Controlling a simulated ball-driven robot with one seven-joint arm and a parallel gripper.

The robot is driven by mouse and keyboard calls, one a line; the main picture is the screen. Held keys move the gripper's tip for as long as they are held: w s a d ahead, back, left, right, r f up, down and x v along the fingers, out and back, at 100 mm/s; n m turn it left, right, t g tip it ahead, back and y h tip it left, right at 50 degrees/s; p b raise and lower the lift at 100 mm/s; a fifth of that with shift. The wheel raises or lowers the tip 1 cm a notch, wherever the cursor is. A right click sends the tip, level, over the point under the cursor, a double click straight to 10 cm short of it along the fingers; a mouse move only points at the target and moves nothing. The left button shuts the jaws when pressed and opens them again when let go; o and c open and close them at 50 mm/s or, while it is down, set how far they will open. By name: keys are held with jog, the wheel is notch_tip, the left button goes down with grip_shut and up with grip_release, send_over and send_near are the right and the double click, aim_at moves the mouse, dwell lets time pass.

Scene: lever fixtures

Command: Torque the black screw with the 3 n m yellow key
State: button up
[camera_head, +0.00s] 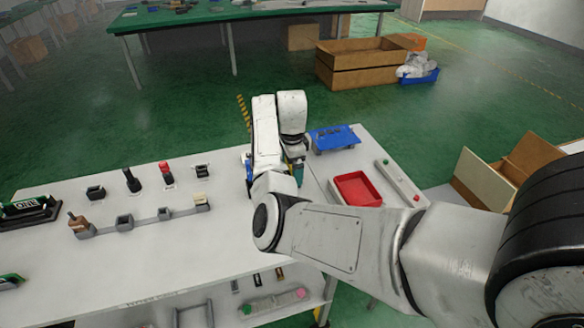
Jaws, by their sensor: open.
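My gripper (294,150) points down over the back right of the white workbench, beside a small teal object (298,172). My own arm hides much of it, and its fingertips do not show clearly. A black upright tool (132,181) and a red-topped black tool (166,174) stand on the bench. I cannot make out the black screw.
The white workbench (130,265) carries a row of grey holders (125,221) and a brown-handled tool (78,222). At right are a blue tray (333,139), a red tray (357,188) and a button strip (398,182). Cardboard boxes (352,64) stand on the green floor.

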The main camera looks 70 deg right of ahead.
jog(key=shift+f, duration=0.45)
